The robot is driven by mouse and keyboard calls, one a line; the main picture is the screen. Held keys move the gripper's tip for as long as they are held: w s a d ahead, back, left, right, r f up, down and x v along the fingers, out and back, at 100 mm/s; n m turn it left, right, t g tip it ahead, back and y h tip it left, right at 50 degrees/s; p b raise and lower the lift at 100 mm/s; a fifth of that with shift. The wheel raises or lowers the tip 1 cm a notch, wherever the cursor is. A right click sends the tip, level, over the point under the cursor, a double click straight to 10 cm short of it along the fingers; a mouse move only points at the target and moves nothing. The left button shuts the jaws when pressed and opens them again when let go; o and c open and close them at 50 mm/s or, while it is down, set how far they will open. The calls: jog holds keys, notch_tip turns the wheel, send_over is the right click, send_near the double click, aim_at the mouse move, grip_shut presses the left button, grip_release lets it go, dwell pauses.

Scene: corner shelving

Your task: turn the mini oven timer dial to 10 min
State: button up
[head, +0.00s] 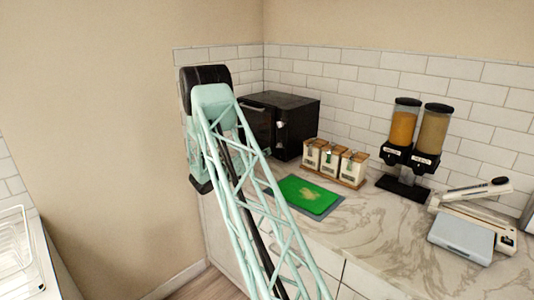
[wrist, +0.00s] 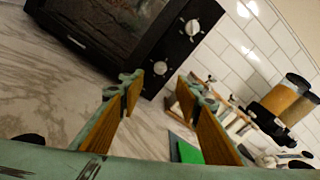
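The black mini oven (head: 300,118) stands on the counter in the corner, partly behind my arm in the head view. In the wrist view the oven (wrist: 125,25) is tilted and cut off at the top. Its control panel has two pale round dials, one dial (wrist: 192,27) at the panel's far end and another dial (wrist: 160,68) nearer the counter. I cannot tell from labels which is the timer, and the settings are too small to read. My gripper (wrist: 158,90) is open and empty, its wood-coloured fingers in front of the panel, apart from the dials.
Right of the oven are a wooden rack of jars (head: 335,163), a green board (head: 308,195) on a grey mat, and a twin cereal dispenser (head: 405,140). A scale (head: 460,238) lies farther right. The counter (head: 370,225) is bare in the middle.

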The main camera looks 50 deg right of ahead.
jog(key=shift+a, duration=0.7)
